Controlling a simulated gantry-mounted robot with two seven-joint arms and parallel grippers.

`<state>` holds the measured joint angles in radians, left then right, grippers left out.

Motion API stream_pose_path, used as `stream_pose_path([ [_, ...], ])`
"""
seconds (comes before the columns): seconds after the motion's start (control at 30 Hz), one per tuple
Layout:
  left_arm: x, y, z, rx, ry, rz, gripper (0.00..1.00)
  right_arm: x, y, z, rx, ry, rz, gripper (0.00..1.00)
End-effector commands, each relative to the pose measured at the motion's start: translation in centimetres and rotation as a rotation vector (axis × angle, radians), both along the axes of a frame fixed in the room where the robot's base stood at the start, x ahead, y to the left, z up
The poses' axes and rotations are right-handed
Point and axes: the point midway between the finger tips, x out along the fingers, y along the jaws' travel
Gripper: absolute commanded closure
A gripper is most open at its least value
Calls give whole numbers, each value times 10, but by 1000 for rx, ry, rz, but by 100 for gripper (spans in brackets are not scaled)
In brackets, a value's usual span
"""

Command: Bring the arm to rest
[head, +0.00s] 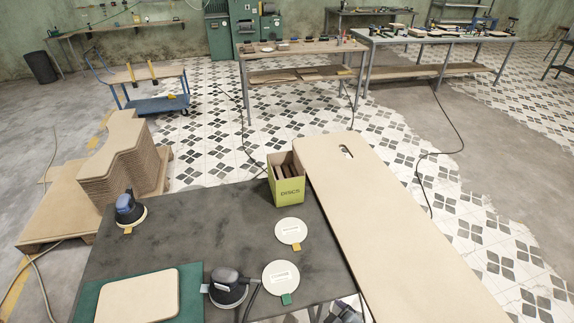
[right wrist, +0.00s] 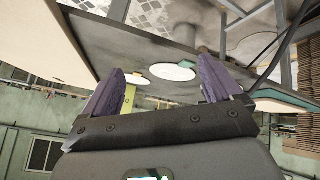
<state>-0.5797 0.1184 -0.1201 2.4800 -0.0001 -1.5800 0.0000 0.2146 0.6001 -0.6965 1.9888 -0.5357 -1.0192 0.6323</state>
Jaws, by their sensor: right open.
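My right gripper shows in the right wrist view (right wrist: 165,80) with its two purple fingers spread wide and nothing between them. In the head view only a small dark part of it seems to show at the bottom edge, between the dark table (head: 190,225) and the long pale board (head: 385,225). Two white discs, one with an orange tab (head: 290,230) and one with a green tab (head: 281,276), lie on the table. They also appear beyond the fingers in the wrist view, apart from them. My left gripper is not in view.
A "DISCS" box (head: 286,184) stands at the table's far edge. One sander (head: 129,209) is at the left, another (head: 228,288) at the front. A green mat (head: 192,281) carries a pale board (head: 138,299). Stacked curved boards (head: 122,160) stand on the left.

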Motion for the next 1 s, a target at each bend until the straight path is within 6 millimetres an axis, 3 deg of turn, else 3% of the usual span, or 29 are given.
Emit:
stream_pose_path([
  [0.3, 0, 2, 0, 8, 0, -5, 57, -87, -114, 11, -179, 94, -275, 8],
  [0.5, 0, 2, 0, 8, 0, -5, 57, -137, -165, 20, -277, 188, -369, 8],
  [0.7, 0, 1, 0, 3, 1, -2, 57, -185, -204, 33, -357, 288, -431, 8],
  [1.0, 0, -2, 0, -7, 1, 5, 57, -185, -155, 24, -135, 343, -526, 8],
])
